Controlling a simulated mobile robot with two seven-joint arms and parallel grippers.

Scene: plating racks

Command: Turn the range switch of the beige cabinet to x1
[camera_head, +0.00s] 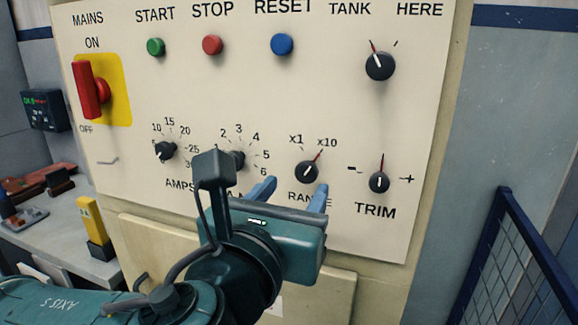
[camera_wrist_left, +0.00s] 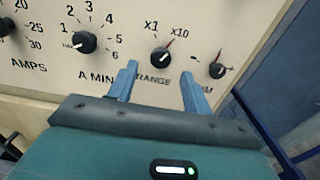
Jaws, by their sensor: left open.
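The beige cabinet (camera_head: 250,105) fills the middle of the head view. Its range switch (camera_head: 307,172) is a black knob low on the panel, right of centre. Its red pointer is turned up and right to the x10 mark; x1 is up and left of it. The range switch (camera_wrist_left: 160,56) also shows in the left wrist view, beyond my fingers. My left gripper (camera_head: 291,190) is open and empty, just in front of and below the switch, apart from it. Its blue fingers (camera_wrist_left: 160,84) point at the panel on either side of the RANGE label. My right gripper is not in view.
The trim knob (camera_head: 379,183) is right of the range switch, and the A MIN knob (camera_wrist_left: 84,42) is left of it. A red mains handle (camera_head: 90,90) sticks out at the left. A blue mesh guard (camera_head: 510,255) stands at the right.

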